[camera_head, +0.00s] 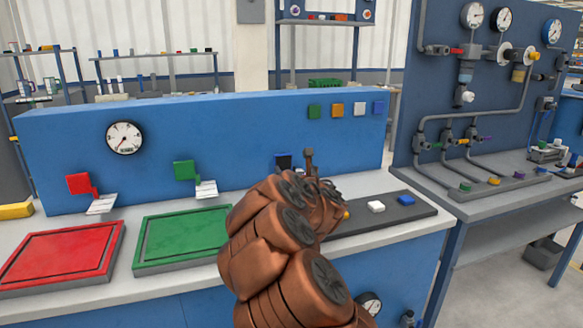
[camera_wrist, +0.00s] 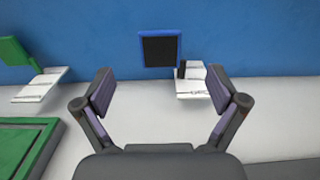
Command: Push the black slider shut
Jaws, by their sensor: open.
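The black slider (camera_wrist: 160,50) shows in the wrist view as a black square with a blue border on the blue panel. A small black stub and a white plate (camera_wrist: 192,83) sit at its lower right. In the head view the black slider (camera_head: 283,161) is partly hidden behind my copper-coloured arm. My gripper (camera_wrist: 160,90) is open and empty in the wrist view, its two fingers spread wide. The slider appears between the fingers, beyond them, with no visible contact. In the head view my gripper is mostly hidden by the arm.
Red (camera_head: 78,184) and green (camera_head: 184,170) blocks with white plates are on the panel at left. Red (camera_head: 60,256) and green (camera_head: 180,238) trays lie on the counter. A dark strip (camera_head: 385,215) with small coloured blocks lies to the right. Pale counter shows below the slider.

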